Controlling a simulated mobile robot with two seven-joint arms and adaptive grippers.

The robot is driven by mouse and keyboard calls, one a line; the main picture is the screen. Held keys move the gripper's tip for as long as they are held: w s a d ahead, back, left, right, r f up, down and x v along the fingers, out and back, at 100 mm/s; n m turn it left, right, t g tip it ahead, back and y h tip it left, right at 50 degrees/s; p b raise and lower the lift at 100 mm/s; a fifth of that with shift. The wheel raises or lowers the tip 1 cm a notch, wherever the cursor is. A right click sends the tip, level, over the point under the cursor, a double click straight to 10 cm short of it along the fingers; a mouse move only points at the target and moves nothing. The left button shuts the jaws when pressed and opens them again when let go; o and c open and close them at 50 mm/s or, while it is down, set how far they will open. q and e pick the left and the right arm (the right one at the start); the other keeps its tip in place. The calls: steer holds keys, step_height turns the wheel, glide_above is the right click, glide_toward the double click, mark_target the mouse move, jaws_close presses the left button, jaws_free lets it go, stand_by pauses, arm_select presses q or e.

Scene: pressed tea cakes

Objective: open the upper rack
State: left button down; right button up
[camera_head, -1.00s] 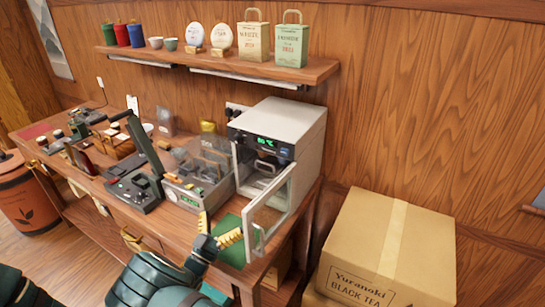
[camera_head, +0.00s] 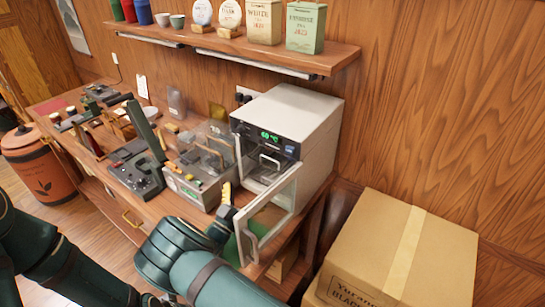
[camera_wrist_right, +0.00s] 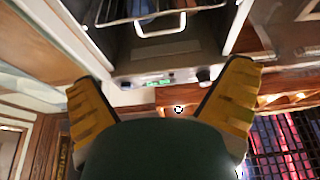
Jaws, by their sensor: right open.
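The white oven (camera_head: 312,125) stands at the bench's right end, with a lit green display and its glass door (camera_head: 271,207) swung open toward me. A wire rack handle (camera_head: 270,162) shows in the upper part of its opening. In the right wrist view a wire handle (camera_wrist_right: 160,31) and rack bars appear at the top, beyond the fingers. My right gripper (camera_head: 228,197) is open and empty, in front of the oven beside the open door, apart from the handle; its yellow fingers spread wide in the wrist view (camera_wrist_right: 163,100). My left gripper is out of view.
A grey device (camera_head: 199,178) with a clear cover stands left of the oven, and a dark press (camera_head: 137,172) further left. A large carton (camera_head: 385,250) stands at the right. A shelf (camera_head: 240,50) with bags and tins hangs above.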

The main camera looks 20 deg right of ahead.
steer(key=p+x, duration=0.2)
steer(key=x, duration=1.1)
steer(key=shift+d+r, duration=0.1)
steer(key=shift+r, duration=0.1)
